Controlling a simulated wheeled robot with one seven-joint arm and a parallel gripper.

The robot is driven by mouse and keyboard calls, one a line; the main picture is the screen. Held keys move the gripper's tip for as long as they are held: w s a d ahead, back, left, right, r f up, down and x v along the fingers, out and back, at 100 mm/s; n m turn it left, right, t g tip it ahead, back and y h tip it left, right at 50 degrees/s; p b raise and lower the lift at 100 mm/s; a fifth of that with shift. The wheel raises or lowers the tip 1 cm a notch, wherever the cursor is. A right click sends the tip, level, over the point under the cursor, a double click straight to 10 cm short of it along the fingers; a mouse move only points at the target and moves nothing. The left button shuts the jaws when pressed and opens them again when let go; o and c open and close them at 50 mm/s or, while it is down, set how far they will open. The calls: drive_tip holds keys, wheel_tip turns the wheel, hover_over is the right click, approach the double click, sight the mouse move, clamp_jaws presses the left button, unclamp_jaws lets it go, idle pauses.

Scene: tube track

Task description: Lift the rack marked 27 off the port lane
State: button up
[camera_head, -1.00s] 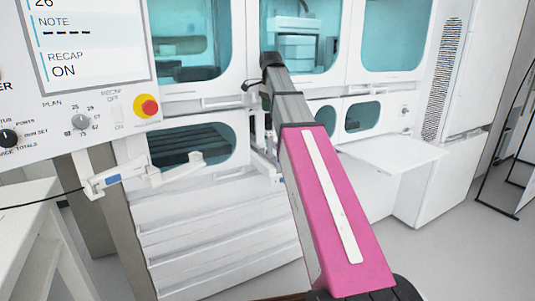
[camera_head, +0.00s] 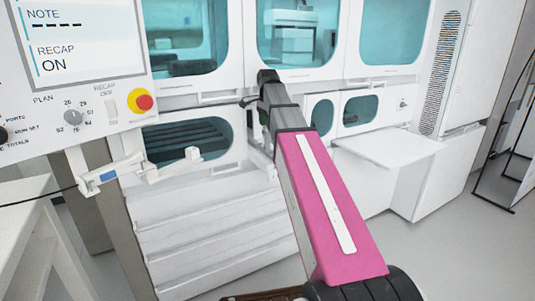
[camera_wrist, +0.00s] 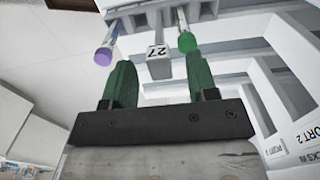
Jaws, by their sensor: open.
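In the wrist view, the rack marked 27 shows as a grey-white block with a "27" label (camera_wrist: 158,51). It has a purple-capped tube (camera_wrist: 104,55) to its left and a green-capped tube (camera_wrist: 187,41) to its right. My gripper (camera_wrist: 157,62) is open, with its two green fingers pointing toward the rack and the label between their tips. Whether the fingers touch the rack I cannot tell. In the head view, my pink arm reaches toward the white cabinet, and the rack is not distinguishable there.
In the wrist view, white lane walls and a "PORT 2" label (camera_wrist: 290,140) lie at the right. In the head view, a control panel with a red button (camera_head: 141,102) stands at the left, and a white shelf (camera_head: 385,148) juts out at right. Windowed cabinet fronts (camera_head: 300,75) fill the back.

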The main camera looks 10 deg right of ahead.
drive_tip(key=shift+f, duration=0.75)
clamp_jaws()
drive_tip(key=shift+r, duration=0.1)
